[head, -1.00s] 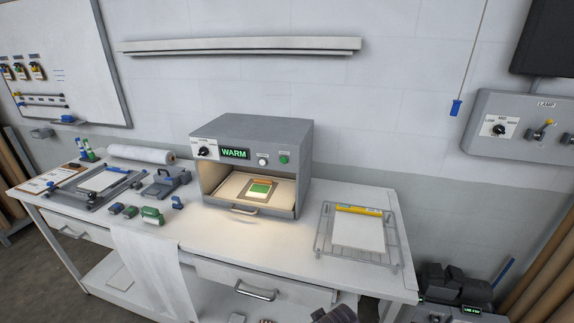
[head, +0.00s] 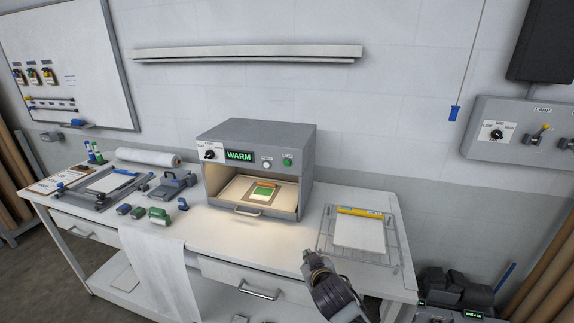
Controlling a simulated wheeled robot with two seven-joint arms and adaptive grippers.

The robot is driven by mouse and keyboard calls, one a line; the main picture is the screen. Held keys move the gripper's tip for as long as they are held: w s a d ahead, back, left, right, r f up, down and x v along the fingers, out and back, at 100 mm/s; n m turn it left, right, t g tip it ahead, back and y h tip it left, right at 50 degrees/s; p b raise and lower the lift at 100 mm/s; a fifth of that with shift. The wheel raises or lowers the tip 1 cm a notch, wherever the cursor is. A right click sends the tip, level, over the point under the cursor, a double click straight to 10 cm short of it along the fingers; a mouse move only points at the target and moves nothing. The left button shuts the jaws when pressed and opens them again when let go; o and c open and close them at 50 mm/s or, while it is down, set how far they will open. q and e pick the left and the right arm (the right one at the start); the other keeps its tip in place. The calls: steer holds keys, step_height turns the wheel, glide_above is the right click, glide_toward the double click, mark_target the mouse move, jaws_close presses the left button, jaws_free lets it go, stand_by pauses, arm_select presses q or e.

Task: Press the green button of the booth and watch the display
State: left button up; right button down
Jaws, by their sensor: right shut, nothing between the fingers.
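The booth (head: 258,140) is a grey box on the white table, open at the front, with a lit inside. Its green button (head: 288,162) is at the right of the front panel. The display (head: 239,155) at the left of the panel reads WARM in green. Inside lies a small green and brown print (head: 263,189) on a pale board. My right gripper (head: 308,256) is shut and empty at the table's front edge, below and right of the booth, well apart from the button. My left gripper is not in view.
A wire rack (head: 388,251) with a white pad and yellow strip stands right of the booth. Rollers (head: 159,217), a blue-railed frame and a white roll (head: 146,157) lie to the left. A wall panel with a lamp switch (head: 541,130) is at right.

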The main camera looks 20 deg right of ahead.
mark_target(287, 163)
steer(key=w+a+r+n+t+y, duration=0.2)
steer(key=w+r, duration=0.5)
steer(key=r, duration=0.4)
steer(key=w+a+r+n+t+y, duration=0.3)
steer(key=w+r+t, duration=0.4)
steer(key=r, duration=0.3)
steer(key=shift+w+a+r+n, duration=0.15)
steer(key=shift+a+r+n, duration=0.2)
steer(key=shift+a+n, duration=0.3)
steer(key=shift+w, duration=0.1)
steer(key=w+d, duration=0.5)
steer(key=w, duration=0.2)
steer(key=shift+b, duration=0.35)
steer(key=shift+w+d, duration=0.4)
steer(key=shift+w, duration=0.3)
stand_by(1.7)
steer(key=shift+s+a, duration=0.1)
steer(key=shift+s, duration=0.05)
steer(key=shift+s+a, duration=0.3)
steer(key=shift+s, duration=0.2)
